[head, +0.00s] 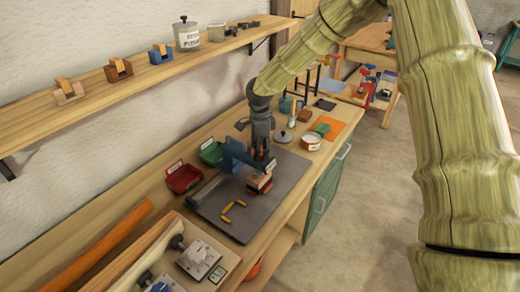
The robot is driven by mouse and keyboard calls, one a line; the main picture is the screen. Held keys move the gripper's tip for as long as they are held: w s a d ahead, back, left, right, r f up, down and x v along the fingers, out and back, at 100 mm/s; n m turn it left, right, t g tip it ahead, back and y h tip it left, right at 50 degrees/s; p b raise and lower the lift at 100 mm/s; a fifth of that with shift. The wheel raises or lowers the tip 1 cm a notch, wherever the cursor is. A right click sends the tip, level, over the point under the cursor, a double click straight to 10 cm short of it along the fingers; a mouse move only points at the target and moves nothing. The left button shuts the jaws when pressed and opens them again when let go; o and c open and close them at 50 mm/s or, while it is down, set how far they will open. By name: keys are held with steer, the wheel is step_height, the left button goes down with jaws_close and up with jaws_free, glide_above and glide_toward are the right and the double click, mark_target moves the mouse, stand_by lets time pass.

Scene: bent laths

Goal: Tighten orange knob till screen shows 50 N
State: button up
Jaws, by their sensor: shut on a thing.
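My gripper (263,158) is at the end of my green bamboo-like arm, low over a dark grey mat (238,228) on the workbench. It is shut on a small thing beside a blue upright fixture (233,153). The fingertips and what they hold are too small and dark to make out. An orange-brown block (260,182) sits just below and in front of the gripper. I cannot make out the orange knob for certain, and no screen reading is legible.
A yellow bent piece (234,210) lies on the mat. Red (183,177) and green (211,152) bins stand behind it. A wall shelf (110,93) runs above. Open floor lies to the right.

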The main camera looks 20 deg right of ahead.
steer(key=shift+m, duration=0.4)
steer(key=m, duration=0.6)
steer(key=m+b, duration=0.1)
steer(key=m, duration=0.5)
steer(key=m+b, duration=0.1)
steer(key=m, duration=0.6)
steer(key=shift+m, duration=0.3)
steer(key=m+b, duration=0.1)
steer(key=m, duration=0.5)
steer(key=o, duration=1)
steer(key=shift+o, duration=0.2)
